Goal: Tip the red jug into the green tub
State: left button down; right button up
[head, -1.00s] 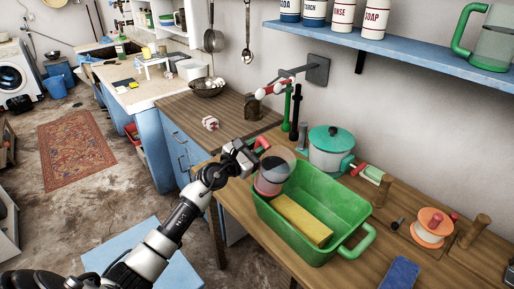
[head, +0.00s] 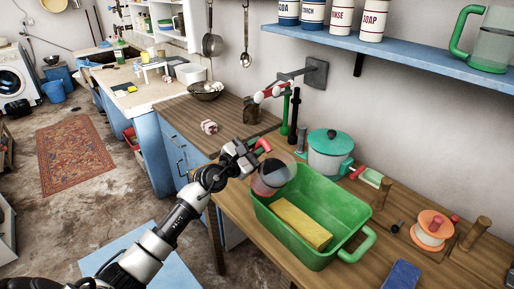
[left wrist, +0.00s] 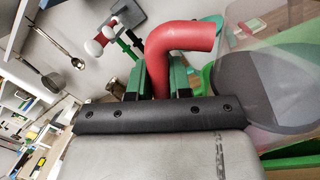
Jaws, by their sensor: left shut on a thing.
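The red jug (head: 269,180) has a clear body, a red handle and dark contents. My left gripper (head: 251,157) is shut on its red handle, at the left end of the green tub (head: 334,193). The jug is off the table and tilted, beside and partly over the tub's left rim. In the left wrist view the red handle (left wrist: 181,45) passes between the green fingers, and the clear body shows at the right with a dark surface inside. A yellow block (head: 300,222) lies in the tub. I see no stream from the jug. My right gripper is out of view.
A pot with a teal lid (head: 331,142) stands just behind the tub. An orange spool (head: 433,228), wooden pegs and a blue cloth (head: 402,274) are to the right.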

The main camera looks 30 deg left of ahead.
aim_at(267, 152)
pick_arm(q)
jog(key=shift+r, duration=0.1)
jog(key=shift+s+d+r+m+h+b, duration=0.3)
jog(key=shift+d+r+m, duration=0.2)
jog(key=shift+m, duration=0.6)
jog(key=shift+d, duration=0.1)
jog(key=shift+s+d+r+m+h+b, duration=0.15)
jog(key=shift+d+m, duration=0.2)
jog(key=shift+m, duration=0.25)
jog(key=shift+s+d+r+m+h+b, duration=0.15)
jog(key=shift+d+m, duration=0.15)
jog(key=shift+m, duration=0.3)
dwell(0.5)
jog(key=shift+s+d+m+b, duration=0.2)
jog(key=shift+d+m, duration=0.2)
jog(key=shift+m, duration=0.2)
jog(key=shift+s+d+m+b, duration=0.2)
jog(key=shift+d+m, duration=0.2)
jog(key=shift+m, duration=0.2)
jog(key=shift+h, duration=0.4)
